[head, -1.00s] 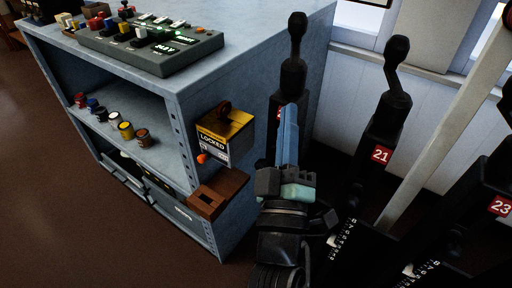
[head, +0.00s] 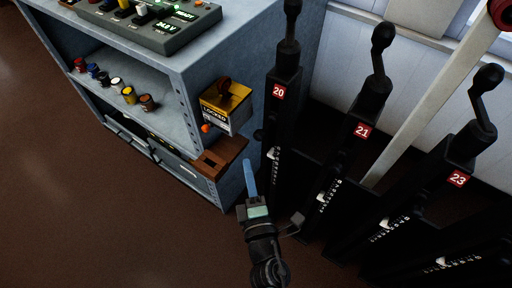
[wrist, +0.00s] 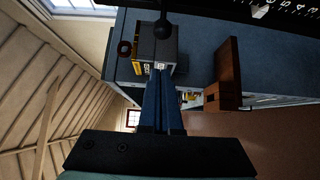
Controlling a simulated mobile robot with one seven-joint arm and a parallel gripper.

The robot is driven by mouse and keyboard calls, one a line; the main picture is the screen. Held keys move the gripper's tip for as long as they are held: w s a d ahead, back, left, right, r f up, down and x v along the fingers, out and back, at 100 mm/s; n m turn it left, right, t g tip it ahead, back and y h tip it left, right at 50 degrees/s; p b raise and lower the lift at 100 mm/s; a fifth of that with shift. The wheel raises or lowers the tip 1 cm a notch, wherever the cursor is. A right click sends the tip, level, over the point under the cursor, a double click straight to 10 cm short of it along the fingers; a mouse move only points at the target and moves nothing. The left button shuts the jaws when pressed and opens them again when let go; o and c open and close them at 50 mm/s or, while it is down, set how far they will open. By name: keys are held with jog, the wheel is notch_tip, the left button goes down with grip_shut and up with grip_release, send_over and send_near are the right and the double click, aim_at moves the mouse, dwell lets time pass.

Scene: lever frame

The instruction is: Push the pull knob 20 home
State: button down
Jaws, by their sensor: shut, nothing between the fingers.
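The black lever unit with the red plate 20 (head: 279,91) stands right of the blue cabinet. A small dark knob (head: 258,135) juts from its left side in the head view. In the wrist view a round black knob (wrist: 162,29) on a stem shows beyond my fingertips, probably the same one; how far it stands out I cannot tell. My gripper (head: 248,164) has its blue fingers together and empty, low in front of the cabinet and below the knob. The fingers also show in the wrist view (wrist: 160,78), apart from the knob.
A yellow and grey LOCKED box (head: 226,106) and a brown wooden block (head: 219,156) stick out from the blue cabinet (head: 240,60) near my gripper. Levers 21 (head: 362,131) and 23 (head: 457,179) stand to the right. The brown floor at left is clear.

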aim_at(254, 137)
jog(key=shift+w+d, duration=0.35)
jog(key=shift+w, duration=0.65)
jog(key=shift+w+d, duration=0.3)
jog(key=shift+w, duration=0.65)
jog(key=shift+w+d, duration=0.35)
jog(key=shift+w, duration=0.65)
